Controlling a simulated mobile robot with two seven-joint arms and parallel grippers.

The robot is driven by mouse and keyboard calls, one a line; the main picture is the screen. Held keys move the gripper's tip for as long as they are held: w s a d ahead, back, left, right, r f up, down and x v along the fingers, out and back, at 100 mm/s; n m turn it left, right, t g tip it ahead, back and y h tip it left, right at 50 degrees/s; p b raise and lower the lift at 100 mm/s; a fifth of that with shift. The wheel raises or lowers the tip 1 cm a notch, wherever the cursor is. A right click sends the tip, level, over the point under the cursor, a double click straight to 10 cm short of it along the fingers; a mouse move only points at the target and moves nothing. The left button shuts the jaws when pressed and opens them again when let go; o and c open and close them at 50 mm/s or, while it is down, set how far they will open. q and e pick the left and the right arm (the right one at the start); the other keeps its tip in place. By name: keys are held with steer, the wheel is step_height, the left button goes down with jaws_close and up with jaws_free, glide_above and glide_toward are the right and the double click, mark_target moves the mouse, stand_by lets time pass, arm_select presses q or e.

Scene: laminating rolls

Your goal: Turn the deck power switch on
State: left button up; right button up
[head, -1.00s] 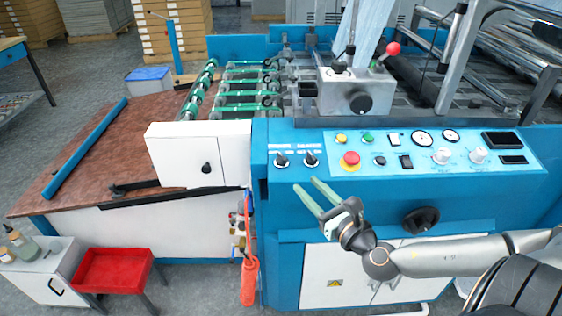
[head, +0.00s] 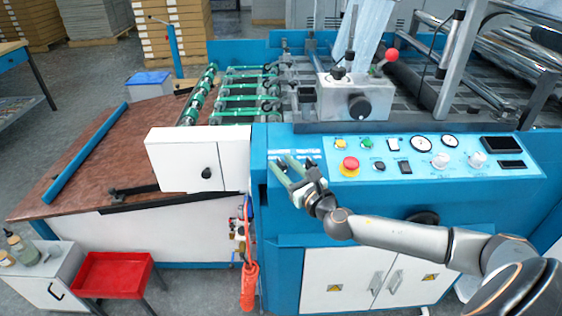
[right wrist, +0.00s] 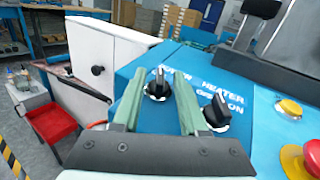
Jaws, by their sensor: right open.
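Two black rotary switches sit side by side on the left of the blue panel. In the right wrist view the left switch (right wrist: 158,88), whose label is partly covered, stands between the open fingers of my right gripper (right wrist: 160,80); I cannot tell whether they touch it. Its handle stands nearly upright in that view. The right switch (right wrist: 217,112), labelled heater, is just outside the right finger, its handle leaning left. In the head view my right gripper (head: 290,166) is over this pair and hides much of it. My left gripper is out of view.
A red mushroom button (head: 349,166), a yellow button (head: 341,143) and a green button (head: 367,143) lie to the right on the panel. A white cabinet (head: 183,160) stands just left. A black handwheel (head: 423,218) is below the panel, partly behind my right arm.

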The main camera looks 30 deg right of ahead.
steer(key=shift+w, duration=0.7)
jaws_close()
steer(key=shift+f, duration=0.1)
